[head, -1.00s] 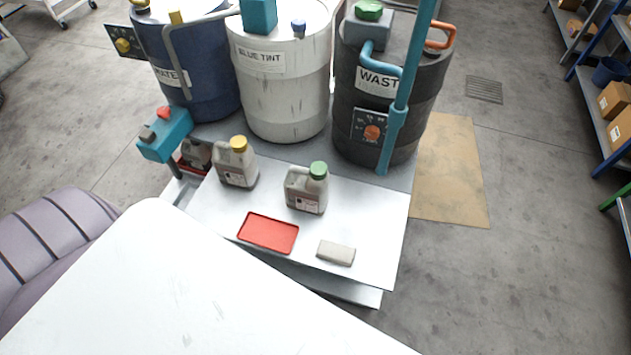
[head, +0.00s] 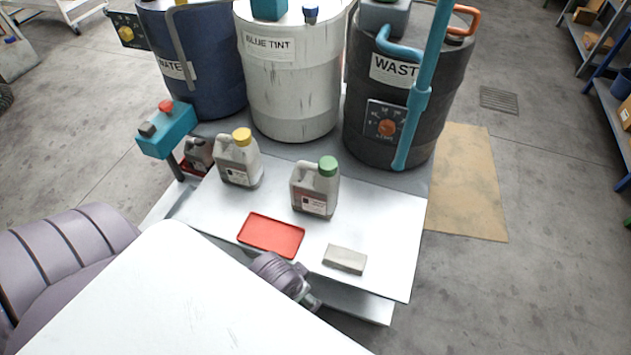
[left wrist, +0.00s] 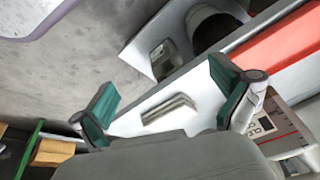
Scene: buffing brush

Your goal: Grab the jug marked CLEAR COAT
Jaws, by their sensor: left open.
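Two grey jugs stand upright on the white cart top in the head view. One jug (head: 239,162) has a yellow cap; the other (head: 315,190) has a green cap and stands to its right, nearer the middle. Their labels are too small to read, so I cannot tell which is marked CLEAR COAT. My left gripper (head: 307,299) is at the cart's front edge, below the red tray and apart from both jugs. In the left wrist view, its teal fingers (left wrist: 166,90) are spread with nothing between them. My right gripper is out of view.
A red tray (head: 271,236) and a pale block (head: 344,260) lie on the cart top in front of the jugs. Blue, white and dark drums stand behind. A teal post (head: 417,105) rises by the dark drum.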

